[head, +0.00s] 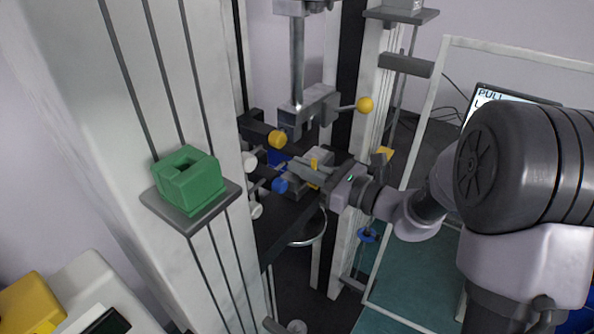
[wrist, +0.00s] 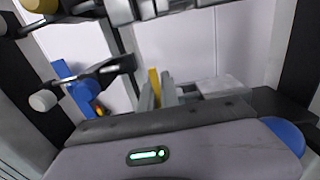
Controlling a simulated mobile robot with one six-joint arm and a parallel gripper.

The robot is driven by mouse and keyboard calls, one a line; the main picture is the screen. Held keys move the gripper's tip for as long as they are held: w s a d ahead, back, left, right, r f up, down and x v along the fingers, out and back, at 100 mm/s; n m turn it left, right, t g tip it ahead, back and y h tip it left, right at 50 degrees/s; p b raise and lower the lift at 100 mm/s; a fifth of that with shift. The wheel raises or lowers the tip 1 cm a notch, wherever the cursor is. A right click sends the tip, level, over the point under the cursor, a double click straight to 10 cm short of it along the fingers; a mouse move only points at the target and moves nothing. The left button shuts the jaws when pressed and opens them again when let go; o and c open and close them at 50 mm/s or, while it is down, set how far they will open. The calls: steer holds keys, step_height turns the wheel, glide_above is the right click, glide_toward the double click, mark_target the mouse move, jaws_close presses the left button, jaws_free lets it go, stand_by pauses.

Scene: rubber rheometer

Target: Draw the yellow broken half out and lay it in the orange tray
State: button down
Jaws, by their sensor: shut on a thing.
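My gripper (head: 314,172) reaches in from the right between the columns of the test machine in the head view. Its fingers (wrist: 156,93) are shut on the yellow broken half (wrist: 154,82), which stands upright between them in the wrist view. In the head view only a small yellow bit (head: 314,163) of it shows at the fingertips, close to the lower grip. I cannot tell whether its lower end is still inside the grip. I cannot make out the orange tray for certain in either view.
The upper grip (head: 308,106) hangs above my gripper, with a yellow-knobbed lever (head: 365,104). A blue knob (head: 280,185) and a yellow knob (head: 277,139) stick out nearby. A green block (head: 188,178) sits on a shelf on the left column. A screen (head: 493,97) stands at right.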

steer(key=b+v, duration=0.1)
steer(key=v, duration=0.6)
steer(key=shift+s+d+b, duration=0.25)
steer(key=shift+d+b, duration=0.05)
steer(key=shift+d, duration=0.05)
steer(key=s+d+f+b, duration=0.1)
steer(key=f+b, duration=0.3)
steer(key=f, duration=0.6)
steer(key=s+d+f+b, duration=0.1)
steer(key=d+f+b, duration=0.3)
steer(key=f, duration=0.7)
steer(key=d+f+b, duration=0.2)
steer(key=f+b, duration=0.1)
steer(key=f, duration=0.7)
steer(key=shift+s+d+t+b, duration=0.3)
steer(key=shift+s+b, duration=0.1)
